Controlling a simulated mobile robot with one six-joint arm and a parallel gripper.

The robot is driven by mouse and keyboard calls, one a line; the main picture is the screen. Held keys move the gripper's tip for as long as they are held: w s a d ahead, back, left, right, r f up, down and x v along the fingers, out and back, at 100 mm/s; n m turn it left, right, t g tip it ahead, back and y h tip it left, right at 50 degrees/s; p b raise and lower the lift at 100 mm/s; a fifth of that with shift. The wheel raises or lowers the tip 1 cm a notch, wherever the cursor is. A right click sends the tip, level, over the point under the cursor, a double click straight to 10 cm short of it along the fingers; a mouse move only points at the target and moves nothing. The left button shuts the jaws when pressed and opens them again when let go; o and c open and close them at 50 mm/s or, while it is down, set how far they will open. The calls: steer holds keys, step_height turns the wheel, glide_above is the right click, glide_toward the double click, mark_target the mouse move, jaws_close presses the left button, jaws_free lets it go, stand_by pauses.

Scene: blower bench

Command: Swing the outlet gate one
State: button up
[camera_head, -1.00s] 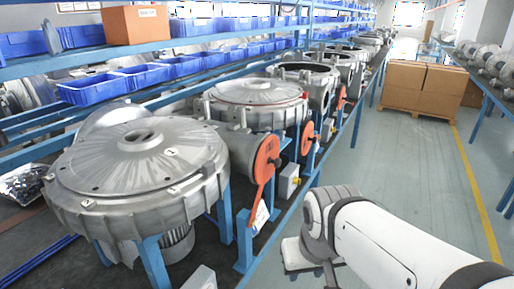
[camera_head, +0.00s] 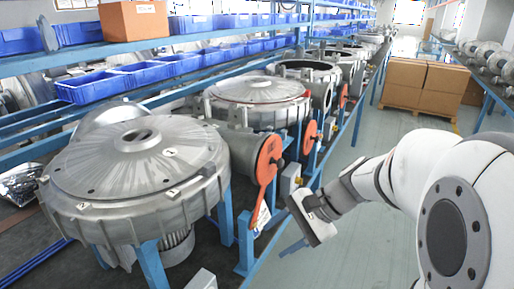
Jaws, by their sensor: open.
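The nearest outlet gate (camera_head: 269,161) is an orange disc with a hanging orange lever, on the grey outlet of the nearest blower (camera_head: 135,170). A second orange gate (camera_head: 309,137) is on the blower behind it, and a smaller orange one (camera_head: 342,95) is farther back. Which gate the task calls one cannot be told from labels here. My gripper (camera_head: 292,248) is to the right of the nearest gate and lower, apart from its lever. Its fingers point down and left, and it looks empty. The fingertips are small in the picture.
Blue bench legs and posts (camera_head: 245,242) stand close beside the lever. Blue bins (camera_head: 92,88) and a brown box (camera_head: 133,21) are on the shelves at left. Cardboard boxes (camera_head: 423,88) on a pallet stand at the back of the aisle.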

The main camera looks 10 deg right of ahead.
steer(key=w+d+r+m+t+y, duration=0.2)
steer(key=w+d+m+t+y, duration=0.15)
steer(key=w+m, duration=0.35)
steer(key=m+t+y, duration=0.2)
steer(key=m+t, duration=0.3)
steer(key=t, duration=0.1)
glide_toward(283, 163)
steer(key=p+x, duration=0.1)
steer(key=x, duration=0.7)
steer(key=shift+w+a+f, duration=0.15)
jaws_close()
